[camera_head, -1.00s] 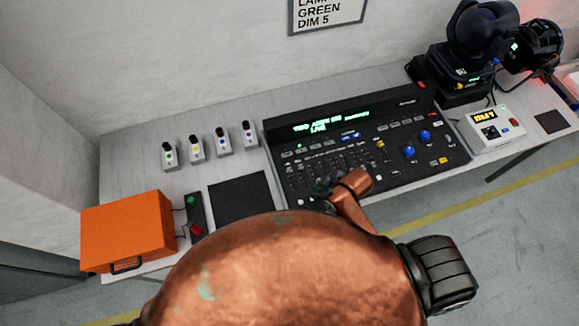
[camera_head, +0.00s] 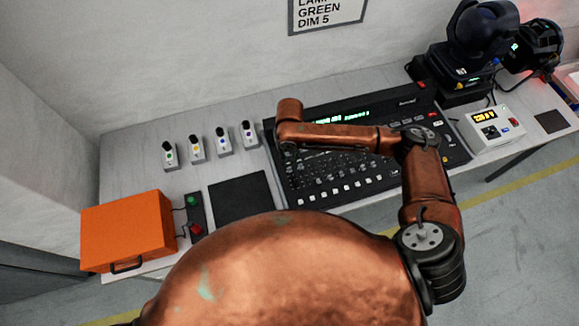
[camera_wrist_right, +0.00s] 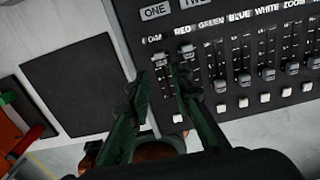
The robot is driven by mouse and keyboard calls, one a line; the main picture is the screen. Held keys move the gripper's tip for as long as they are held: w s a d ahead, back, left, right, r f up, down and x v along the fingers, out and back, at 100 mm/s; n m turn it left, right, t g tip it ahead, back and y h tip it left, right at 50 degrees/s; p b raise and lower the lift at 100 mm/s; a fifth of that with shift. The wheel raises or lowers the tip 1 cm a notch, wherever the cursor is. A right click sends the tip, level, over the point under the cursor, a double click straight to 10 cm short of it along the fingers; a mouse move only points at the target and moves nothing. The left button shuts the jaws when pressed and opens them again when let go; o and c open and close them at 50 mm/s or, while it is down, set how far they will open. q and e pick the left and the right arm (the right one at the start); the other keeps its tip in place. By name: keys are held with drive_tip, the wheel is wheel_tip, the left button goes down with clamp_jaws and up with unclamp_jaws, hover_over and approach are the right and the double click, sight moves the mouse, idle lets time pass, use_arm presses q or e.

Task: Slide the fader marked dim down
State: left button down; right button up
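The lighting console (camera_head: 345,185) stands on the table, its fader rows partly covered by my right arm in the head view. In the right wrist view the fader marked dim (camera_wrist_right: 160,60) is the leftmost of the row, with its cap near the upper end of its slot. My right gripper (camera_wrist_right: 164,76) points down over the console, its two dark green fingers apart. The fingertips lie close to the dim fader, one on each side of its slot; I cannot tell whether they touch it. My left gripper is not in view.
The red fader (camera_wrist_right: 186,53) is close beside the right finger, with further faders to its right. A black mat (camera_head: 240,198), several small lamp units (camera_head: 196,147) and an orange case (camera_head: 127,232) are to the left. A moving-head light (camera_head: 480,45) stands at the back right.

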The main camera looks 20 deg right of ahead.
sight(290, 169)
wheel_tip(290, 169, down, 8)
drive_tip(key=shift+r, duration=0.15)
idle(0.3)
clamp_jaws()
drive_tip(key=shift+d, duration=0.1)
idle(0.4)
